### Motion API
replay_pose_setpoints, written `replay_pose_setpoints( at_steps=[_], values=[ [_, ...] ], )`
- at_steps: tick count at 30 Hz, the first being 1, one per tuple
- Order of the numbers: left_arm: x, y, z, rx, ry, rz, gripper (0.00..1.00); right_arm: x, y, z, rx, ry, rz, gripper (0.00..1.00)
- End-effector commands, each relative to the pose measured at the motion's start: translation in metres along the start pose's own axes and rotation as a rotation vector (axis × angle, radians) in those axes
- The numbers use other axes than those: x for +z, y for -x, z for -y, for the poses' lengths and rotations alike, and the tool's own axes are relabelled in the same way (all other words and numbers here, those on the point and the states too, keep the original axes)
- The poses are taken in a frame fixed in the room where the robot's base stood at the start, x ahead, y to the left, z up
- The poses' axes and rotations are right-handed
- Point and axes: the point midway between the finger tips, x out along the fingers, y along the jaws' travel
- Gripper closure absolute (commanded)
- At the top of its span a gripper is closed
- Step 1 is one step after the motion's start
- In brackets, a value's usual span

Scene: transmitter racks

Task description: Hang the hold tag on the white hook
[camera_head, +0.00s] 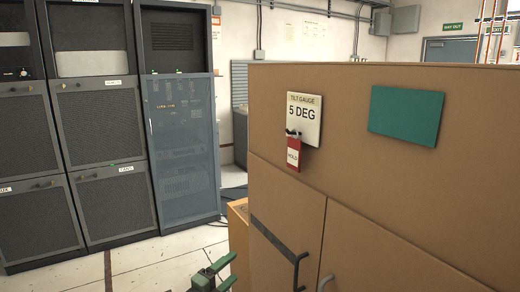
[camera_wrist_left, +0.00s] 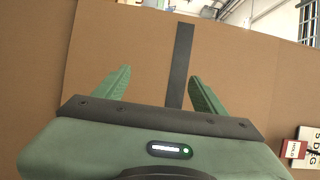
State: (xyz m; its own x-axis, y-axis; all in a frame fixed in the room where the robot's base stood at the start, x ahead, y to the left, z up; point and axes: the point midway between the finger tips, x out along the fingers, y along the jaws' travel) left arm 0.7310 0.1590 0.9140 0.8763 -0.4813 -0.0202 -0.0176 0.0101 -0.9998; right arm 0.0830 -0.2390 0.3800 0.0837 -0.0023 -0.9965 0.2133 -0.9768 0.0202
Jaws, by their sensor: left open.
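The hold tag (camera_head: 293,155) is a small red tag with a white panel reading HOLD. It hangs upright below a small hook (camera_head: 293,132) on the pale TILT GAUGE 5 DEG card (camera_head: 303,112), on the brown cabinet front. The hook shows pale and dark parts; whether the tag's loop is around it is too small to tell. My left gripper (camera_head: 228,271) is low in the head view, left of and below the tag, open and empty. In the left wrist view its open fingers (camera_wrist_left: 160,78) face brown panel, with the tag (camera_wrist_left: 293,150) at the lower right.
A green panel (camera_head: 404,115) is on the brown cabinet (camera_head: 370,185), right of the gauge card. A dark strip (camera_head: 272,238) and handle (camera_head: 299,270) are lower on its front. Grey racks (camera_head: 180,150) stand at the left, with clear floor (camera_head: 150,262) before them.

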Motion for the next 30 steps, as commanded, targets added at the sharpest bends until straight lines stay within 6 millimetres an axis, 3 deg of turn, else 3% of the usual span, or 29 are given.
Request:
replay_pose_setpoints(
  at_steps=[1, 6, 9, 13, 15, 19, 23, 30],
  values=[
    [-0.005, -0.011, 0.050, -0.055, -0.115, -0.049, 0.29, -0.001, 0.004, 0.000, 0.000, 0.000, -0.001, 0.64],
    [-0.039, -0.027, 0.190, -0.204, -0.546, -0.200, 0.29, -0.003, 0.011, 0.000, 0.000, 0.000, -0.003, 0.64],
    [-0.064, -0.023, 0.263, -0.276, -0.829, -0.268, 0.29, -0.004, 0.015, 0.000, 0.000, 0.000, -0.004, 0.64],
    [-0.091, -0.010, 0.334, -0.336, -1.176, -0.317, 0.29, -0.005, 0.020, 0.000, -0.001, -0.001, -0.006, 0.64],
    [-0.101, -0.003, 0.360, -0.352, -1.326, -0.328, 0.29, -0.006, 0.021, 0.001, -0.002, -0.001, -0.007, 0.64],
    [-0.111, 0.005, 0.387, -0.360, -1.502, -0.332, 0.29, -0.008, 0.023, 0.004, -0.005, -0.002, -0.009, 0.64],
    [-0.117, 0.001, 0.395, -0.361, -1.551, -0.332, 0.29, -0.009, 0.028, 0.006, -0.008, -0.003, -0.010, 0.64],
    [-0.132, -0.031, 0.398, -0.362, -1.546, -0.332, 0.29, -0.010, 0.043, 0.006, -0.008, -0.002, -0.010, 0.64]
  ],
)
